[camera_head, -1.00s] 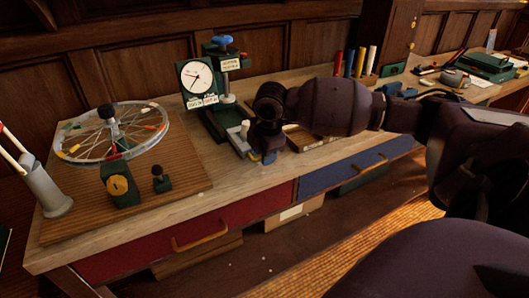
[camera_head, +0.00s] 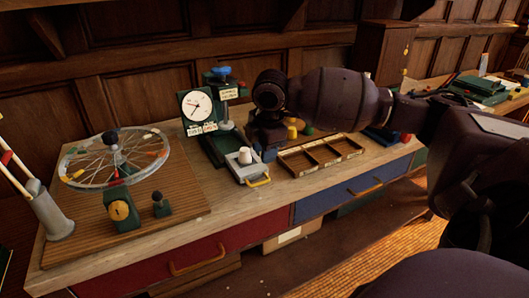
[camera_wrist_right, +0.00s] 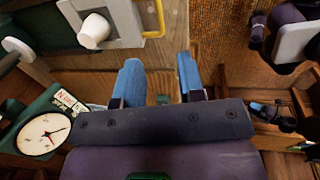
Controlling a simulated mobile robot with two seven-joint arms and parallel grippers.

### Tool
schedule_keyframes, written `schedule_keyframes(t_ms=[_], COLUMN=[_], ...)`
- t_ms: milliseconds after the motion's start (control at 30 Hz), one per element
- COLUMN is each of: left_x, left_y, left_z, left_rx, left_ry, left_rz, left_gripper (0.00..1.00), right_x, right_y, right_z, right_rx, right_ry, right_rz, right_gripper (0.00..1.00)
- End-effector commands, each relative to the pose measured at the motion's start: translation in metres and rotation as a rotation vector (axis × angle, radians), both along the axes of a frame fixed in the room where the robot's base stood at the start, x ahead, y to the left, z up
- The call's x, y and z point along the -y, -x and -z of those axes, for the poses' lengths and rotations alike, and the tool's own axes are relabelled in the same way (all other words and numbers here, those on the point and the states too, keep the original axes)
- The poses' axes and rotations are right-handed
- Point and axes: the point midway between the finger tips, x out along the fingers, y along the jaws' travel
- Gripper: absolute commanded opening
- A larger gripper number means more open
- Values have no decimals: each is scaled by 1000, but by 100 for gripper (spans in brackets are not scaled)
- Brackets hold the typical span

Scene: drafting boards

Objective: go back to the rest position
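My right arm comes in from the right in the head view, with its dark wrist end (camera_head: 268,95) above the back of the bench (camera_head: 150,245). In the right wrist view my right gripper (camera_wrist_right: 160,67) shows two blue fingers well apart with nothing held between them. Its fingers are not clear in the head view. A white cup (camera_head: 245,156) stands on a grey plate with a yellow handle (camera_head: 258,182), in front of the wrist; the cup also shows in the wrist view (camera_wrist_right: 94,30). My left gripper is not in view.
A dial gauge stand (camera_head: 197,105) is just left of my wrist. A wooden compartment tray (camera_head: 320,155) lies in front of my arm. A spoked wheel (camera_head: 115,160) stands on a board at the left. Red (camera_head: 200,262) and blue (camera_head: 350,190) drawers are below the bench top.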

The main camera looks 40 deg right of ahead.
Motion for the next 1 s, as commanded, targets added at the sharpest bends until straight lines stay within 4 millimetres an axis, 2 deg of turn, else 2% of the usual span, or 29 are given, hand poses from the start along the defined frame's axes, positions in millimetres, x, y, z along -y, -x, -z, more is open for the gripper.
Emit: schedule_keyframes(t_ms=[400,500,567,667,800,1000], left_x=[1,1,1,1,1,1], left_y=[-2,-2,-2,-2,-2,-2], left_z=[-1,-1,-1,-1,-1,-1], left_rx=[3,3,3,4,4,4], left_ry=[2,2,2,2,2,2], left_rz=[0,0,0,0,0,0], left_gripper=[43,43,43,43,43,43], right_x=[0,-4,-10,-27,-58,-97], right_y=[0,2,6,19,47,94], right_z=[0,8,21,54,106,161], right_rx=[0,-4,-8,-16,-17,1], right_ry=[0,-5,-13,-34,-83,-163], right_rz=[0,0,3,14,59,182], right_gripper=[36,36,36,36,36,36])
